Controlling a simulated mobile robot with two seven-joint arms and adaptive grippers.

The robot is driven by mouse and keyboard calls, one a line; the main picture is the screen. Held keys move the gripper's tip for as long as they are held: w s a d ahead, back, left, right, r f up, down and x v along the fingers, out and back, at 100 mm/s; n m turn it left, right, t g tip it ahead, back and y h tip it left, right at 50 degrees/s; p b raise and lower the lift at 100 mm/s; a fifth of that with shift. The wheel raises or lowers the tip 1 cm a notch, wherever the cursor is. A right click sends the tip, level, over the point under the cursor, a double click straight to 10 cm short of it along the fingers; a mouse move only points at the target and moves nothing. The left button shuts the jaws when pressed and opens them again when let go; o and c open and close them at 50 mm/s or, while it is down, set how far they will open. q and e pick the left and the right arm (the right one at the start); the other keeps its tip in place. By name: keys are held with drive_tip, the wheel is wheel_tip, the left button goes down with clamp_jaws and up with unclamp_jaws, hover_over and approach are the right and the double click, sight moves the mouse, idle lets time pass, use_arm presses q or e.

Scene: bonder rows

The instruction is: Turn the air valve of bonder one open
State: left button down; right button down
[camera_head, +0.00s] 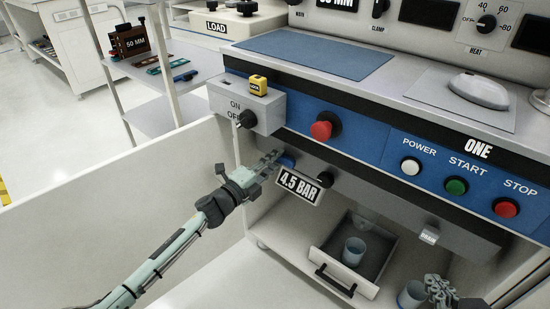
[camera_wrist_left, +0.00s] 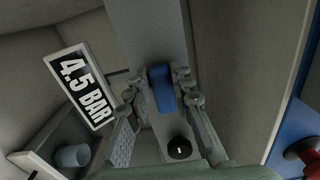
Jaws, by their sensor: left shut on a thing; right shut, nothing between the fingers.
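The air valve has a blue handle (camera_head: 287,160) under the front edge of bonder ONE, beside the 4.5 BAR label (camera_head: 298,187). My left gripper (camera_head: 271,161) reaches it from the left and is shut on it. In the left wrist view the blue handle (camera_wrist_left: 160,88) lies between the two fingers (camera_wrist_left: 158,96), lengthwise along the grey strip behind it. In the head view the fingers hide part of the handle.
A black knob (camera_head: 326,179) sits right of the valve. Above are an ON/OFF switch box (camera_head: 243,104) with a yellow block (camera_head: 258,85) on it and a red button (camera_head: 325,125). Below is an open drawer (camera_head: 328,259) holding a cup (camera_head: 354,251). A pale panel (camera_head: 120,196) stands at the left.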

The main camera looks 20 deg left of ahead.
use_arm(q)
drive_tip(key=shift+f+n, duration=0.15)
drive_tip(key=shift+n, duration=0.15)
drive_tip(key=c, duration=1.3)
unclamp_jaws()
drive_tip(key=v, duration=1.2)
drive_tip(key=shift+s, duration=0.1)
